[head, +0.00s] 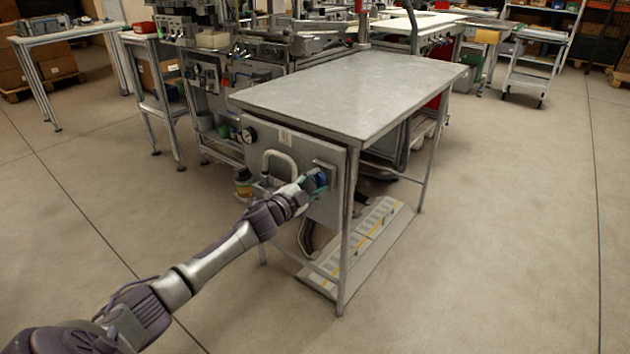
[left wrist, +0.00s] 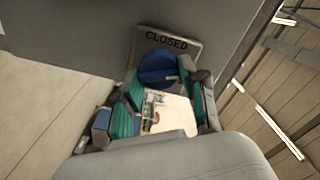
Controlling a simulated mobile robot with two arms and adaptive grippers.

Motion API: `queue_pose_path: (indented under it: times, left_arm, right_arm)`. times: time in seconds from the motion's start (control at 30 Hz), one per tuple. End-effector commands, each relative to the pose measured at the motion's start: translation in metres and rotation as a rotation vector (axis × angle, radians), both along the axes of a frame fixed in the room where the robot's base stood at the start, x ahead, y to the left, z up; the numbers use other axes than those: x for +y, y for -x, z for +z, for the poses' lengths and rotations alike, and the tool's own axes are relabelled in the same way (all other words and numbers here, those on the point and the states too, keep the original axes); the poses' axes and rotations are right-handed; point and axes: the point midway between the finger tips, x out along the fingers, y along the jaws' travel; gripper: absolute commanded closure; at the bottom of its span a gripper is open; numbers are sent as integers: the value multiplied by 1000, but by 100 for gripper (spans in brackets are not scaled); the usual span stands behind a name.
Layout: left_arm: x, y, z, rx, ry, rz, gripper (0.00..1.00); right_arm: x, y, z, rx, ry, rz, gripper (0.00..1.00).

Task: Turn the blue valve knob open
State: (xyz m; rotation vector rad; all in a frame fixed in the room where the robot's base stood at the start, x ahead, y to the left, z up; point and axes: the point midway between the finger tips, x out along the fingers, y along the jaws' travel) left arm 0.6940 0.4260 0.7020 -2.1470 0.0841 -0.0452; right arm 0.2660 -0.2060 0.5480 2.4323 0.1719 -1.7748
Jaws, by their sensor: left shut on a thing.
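The blue valve knob (left wrist: 158,66) is round with a raised bar across it. It sits on a grey plate (left wrist: 200,47) marked "CLOSED". In the head view the knob (head: 321,179) is on the front panel under the metal table, mostly hidden by my left gripper (head: 310,182). In the left wrist view my left gripper (left wrist: 164,88) has its teal-padded fingers on either side of the knob and is shut on it. The exact contact at the fingertips is partly hidden. My right gripper is not in view.
The metal tabletop (head: 350,90) is bare above. A striped low platform (head: 365,243) lies below. The floor to the right is open.

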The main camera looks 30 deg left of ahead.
Motion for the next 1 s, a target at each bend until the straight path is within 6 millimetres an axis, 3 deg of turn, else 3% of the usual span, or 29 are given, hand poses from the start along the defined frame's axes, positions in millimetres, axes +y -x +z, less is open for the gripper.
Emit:
queue_pose_path:
  times: [0.43, 1.0]
  left_arm:
    - [-1, 0, -3, -22, -308, -1, 92]
    - [-2, 0, -3, -29, -397, -3, 92]
  right_arm:
    - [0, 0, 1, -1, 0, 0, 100]
    - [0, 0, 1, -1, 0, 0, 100]
